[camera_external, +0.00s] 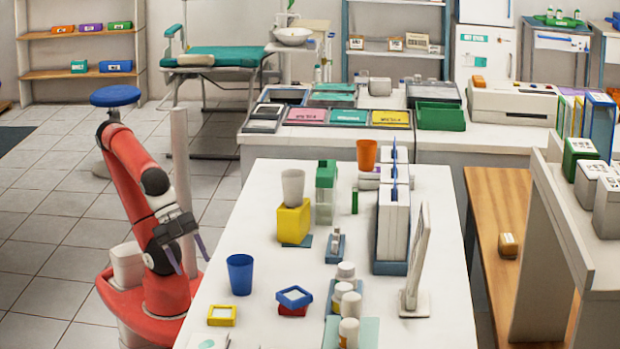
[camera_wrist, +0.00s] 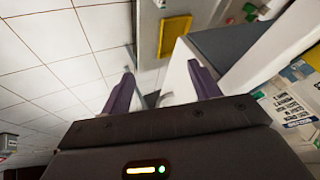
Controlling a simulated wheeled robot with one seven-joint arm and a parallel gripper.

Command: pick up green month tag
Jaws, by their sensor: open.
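I cannot single out a green month tag for certain. Small framed tags lie on the near left of the white table in the external view: a yellow tag (camera_external: 221,316), and a blue tag (camera_external: 294,296) resting tilted on a red tag (camera_external: 292,311). A pale piece with a greenish edge (camera_external: 208,341) is cut off by the bottom of the picture; it may be the green one. My gripper (camera_external: 188,258) is beside the table's left edge, pointing down, apart from the tags. In the wrist view my gripper (camera_wrist: 162,88) is open and empty between its purple fingers.
A blue cup (camera_external: 240,274) stands close to my gripper. A grey cup (camera_external: 293,187) sits on a yellow block (camera_external: 293,222). White-capped bottles (camera_external: 350,304), an upright panel (camera_external: 418,255) and white binders (camera_external: 393,220) crowd the right side. Bare tabletop (camera_external: 262,260) lies around the tags.

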